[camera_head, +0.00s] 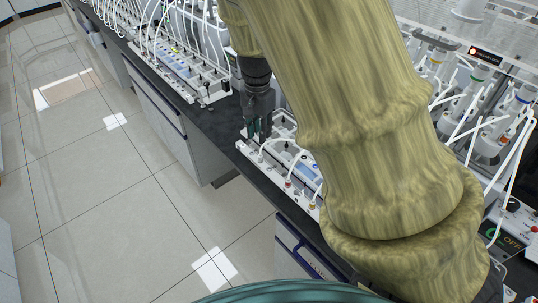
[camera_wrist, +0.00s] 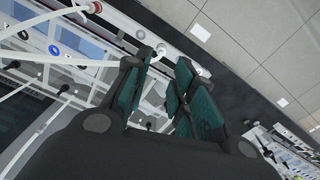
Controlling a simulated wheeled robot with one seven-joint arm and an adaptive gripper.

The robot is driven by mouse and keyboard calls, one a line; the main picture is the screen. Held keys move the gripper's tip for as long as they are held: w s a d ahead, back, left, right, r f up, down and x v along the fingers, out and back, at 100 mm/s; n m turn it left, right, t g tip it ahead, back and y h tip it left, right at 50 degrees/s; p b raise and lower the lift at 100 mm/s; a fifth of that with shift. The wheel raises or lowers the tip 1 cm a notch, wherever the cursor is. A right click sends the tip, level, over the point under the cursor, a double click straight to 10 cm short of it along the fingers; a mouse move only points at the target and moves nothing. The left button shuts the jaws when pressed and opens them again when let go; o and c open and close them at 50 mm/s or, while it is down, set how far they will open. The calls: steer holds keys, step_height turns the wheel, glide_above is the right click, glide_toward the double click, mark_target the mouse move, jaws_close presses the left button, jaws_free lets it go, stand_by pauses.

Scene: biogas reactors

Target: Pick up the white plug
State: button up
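My gripper (camera_head: 257,130) hangs pointing down just above the near rack on the bench in the head view. In the wrist view my gripper (camera_wrist: 167,65) shows its two teal-padded fingers apart, with part of the rack visible in the gap. I see nothing clearly held between them. In the head view the arm hides much of the rack.
The near rack (camera_head: 252,152) carries white tubes and small coloured fittings. Another tube-filled rack (camera_head: 190,80) stands farther along the dark bench (camera_head: 222,118). Bottles (camera_head: 480,75) stand at right. The tiled floor (camera_head: 100,190) at left is clear.

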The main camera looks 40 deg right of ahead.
steer(key=p, duration=0.1)
glide_above(260, 155)
step_height(260, 155, down, 5)
steer(key=shift+s+d, duration=0.1)
steer(key=shift+f+p, duration=1.35)
steer(key=shift+f, duration=1.3)
jaws_close()
